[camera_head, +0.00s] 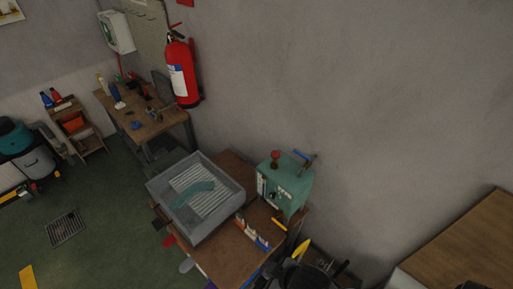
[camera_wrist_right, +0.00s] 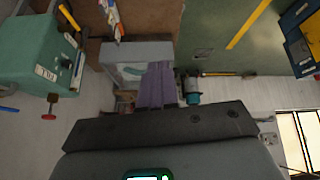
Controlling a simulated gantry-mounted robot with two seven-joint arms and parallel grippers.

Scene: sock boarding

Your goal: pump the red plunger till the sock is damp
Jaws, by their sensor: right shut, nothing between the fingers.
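The red plunger knob (camera_head: 275,155) stands on top of a teal box (camera_head: 292,186) at the table's right end. The wrist view, rolled upside down, shows the knob (camera_wrist_right: 48,117) and box (camera_wrist_right: 40,60) at its left. A teal sock (camera_head: 193,194) lies on the ribbed surface inside a grey tray (camera_head: 220,222). I cannot tell whether it is damp. The dark shape at the bottom of the head view looks like my right gripper (camera_head: 312,275), shut and empty, in front of the box and apart from the knob. My left gripper is not in view.
White bottles with coloured parts (camera_head: 252,234) stand at the table's (camera_head: 217,265) front edge. A blue handle (camera_head: 302,154) is beside the plunger. A fire extinguisher (camera_head: 183,75) hangs on the wall. A wooden surface (camera_head: 465,245) is at the right. The air above the box looks clear.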

